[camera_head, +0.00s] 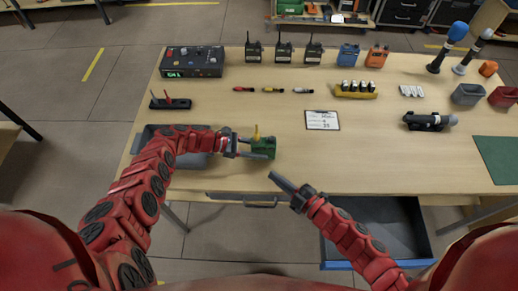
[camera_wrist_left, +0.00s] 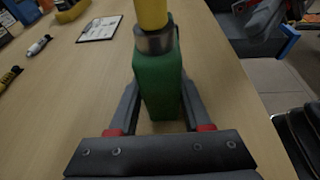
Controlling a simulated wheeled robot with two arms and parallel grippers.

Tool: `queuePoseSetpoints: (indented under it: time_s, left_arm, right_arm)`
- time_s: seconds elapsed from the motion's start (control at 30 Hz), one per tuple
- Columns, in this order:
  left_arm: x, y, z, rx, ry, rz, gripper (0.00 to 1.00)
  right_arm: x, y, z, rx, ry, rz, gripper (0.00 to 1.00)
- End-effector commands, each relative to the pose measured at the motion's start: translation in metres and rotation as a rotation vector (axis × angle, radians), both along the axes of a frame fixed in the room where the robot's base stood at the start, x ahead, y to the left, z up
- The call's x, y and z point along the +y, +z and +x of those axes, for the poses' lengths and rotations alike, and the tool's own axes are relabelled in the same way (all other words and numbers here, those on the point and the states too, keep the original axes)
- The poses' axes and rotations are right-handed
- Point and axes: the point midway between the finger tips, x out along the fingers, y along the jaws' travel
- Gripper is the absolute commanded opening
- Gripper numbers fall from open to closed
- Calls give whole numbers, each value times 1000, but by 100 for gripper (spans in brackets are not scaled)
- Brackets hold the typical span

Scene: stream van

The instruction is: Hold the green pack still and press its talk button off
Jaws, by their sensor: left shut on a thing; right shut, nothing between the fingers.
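The green pack (camera_head: 265,149) stands on the table near its front edge, with a yellow antenna or knob on top. It also shows in the left wrist view (camera_wrist_left: 158,85), where its yellow top part (camera_wrist_left: 151,14) rises from a grey collar. My left gripper (camera_head: 258,148) is shut on the green pack, one finger on each side. My right gripper (camera_head: 284,187) is shut and empty, to the right of the pack and lower in the head view, apart from it. I cannot make out the talk button in either view.
A grey bin (camera_head: 190,160) sits left of the pack, partly behind my left arm. A clipboard (camera_head: 322,120) lies to the right. A black control box (camera_head: 192,62), black radios (camera_head: 284,50) and a yellow battery holder (camera_head: 356,91) stand farther back. An open drawer (camera_head: 375,235) juts out below the front edge.

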Motion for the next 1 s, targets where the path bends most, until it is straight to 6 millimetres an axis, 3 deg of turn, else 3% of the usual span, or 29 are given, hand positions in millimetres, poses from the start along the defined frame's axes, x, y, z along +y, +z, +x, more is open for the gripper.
queuePoseSetpoints:
  time_s: [0.23,0.27,0.43,0.77,1.0]
  left_arm:
    - [0,0,0,0,0,0,0]
    - [0,0,0,0,0,0,50]
    - [0,0,0,0,0,0,81]
    - [2,1,0,0,1,0,83]
    - [35,13,-1,1,4,0,83]
  right_arm:
    - [0,0,0,0,0,0,0]
    - [0,0,0,0,0,0,0]
    - [0,0,0,0,0,0,0]
    - [0,0,0,0,0,0,0]
    - [0,0,0,0,0,0,0]
